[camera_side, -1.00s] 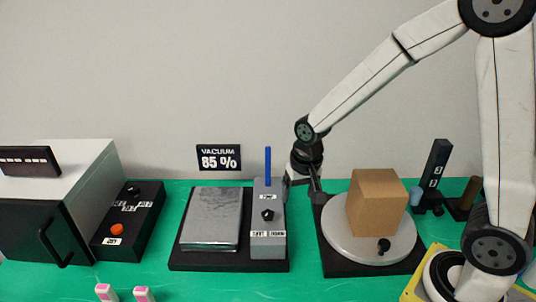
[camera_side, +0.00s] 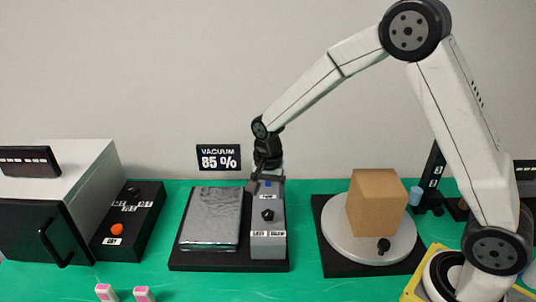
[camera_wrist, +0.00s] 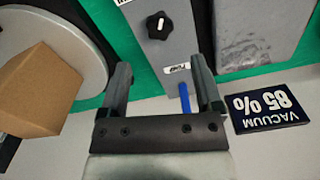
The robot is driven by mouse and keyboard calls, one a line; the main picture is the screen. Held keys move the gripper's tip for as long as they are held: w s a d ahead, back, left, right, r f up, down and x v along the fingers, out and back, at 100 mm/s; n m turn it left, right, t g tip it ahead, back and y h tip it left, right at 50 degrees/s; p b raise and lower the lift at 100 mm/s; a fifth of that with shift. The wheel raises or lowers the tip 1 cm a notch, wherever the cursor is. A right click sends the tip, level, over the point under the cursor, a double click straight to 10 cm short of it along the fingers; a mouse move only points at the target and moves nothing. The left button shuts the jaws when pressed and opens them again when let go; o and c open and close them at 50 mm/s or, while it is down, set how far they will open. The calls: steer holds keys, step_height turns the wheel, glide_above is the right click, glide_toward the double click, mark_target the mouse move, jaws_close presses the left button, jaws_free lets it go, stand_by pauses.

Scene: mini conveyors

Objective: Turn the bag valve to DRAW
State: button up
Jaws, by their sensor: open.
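The grey valve box (camera_side: 268,233) stands at the right of a black base. It has a black knob (camera_side: 267,215) with a white mark, also seen in the wrist view (camera_wrist: 159,25). A label at its front seems to end in DRAW; the word before it is unclear. A blue lever (camera_wrist: 184,97) rises from the box's back end, by a small label. My gripper (camera_wrist: 160,64) is open over that end, also in the side view (camera_side: 266,185). The lever appears between the fingers, nearer the right one in the wrist view. Contact cannot be told.
A silver bag (camera_side: 210,217) lies left of the valve box. A sign (camera_side: 219,157) behind reads VACUUM 85 %. A brown box (camera_side: 377,203) sits on a grey turntable (camera_side: 340,244) to the right. A black control box (camera_side: 128,222) stands left.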

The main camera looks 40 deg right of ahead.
mark_target(268, 212)
steer(key=shift+f, duration=3.45)
jaws_close()
steer(key=shift+n, duration=0.4)
steer(key=n, duration=1.1)
